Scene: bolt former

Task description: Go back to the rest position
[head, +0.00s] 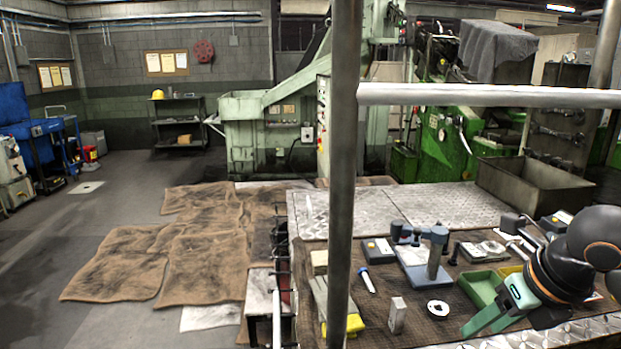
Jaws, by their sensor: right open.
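My right gripper (487,325) is at the lower right, over the front part of the workbench (430,305). Its green fingers point down and to the left and stand apart, with nothing seen between them. The dark arm behind it comes in from the right edge. My left gripper is not in view.
Close to the right gripper are a green bin (482,287), a white ring (438,308) and a small metal block (397,315). A grey stand (436,255) rises behind them. A vertical post (343,180) and a horizontal rail (490,95) cross the view. Open floor with brown mats (200,265) lies left.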

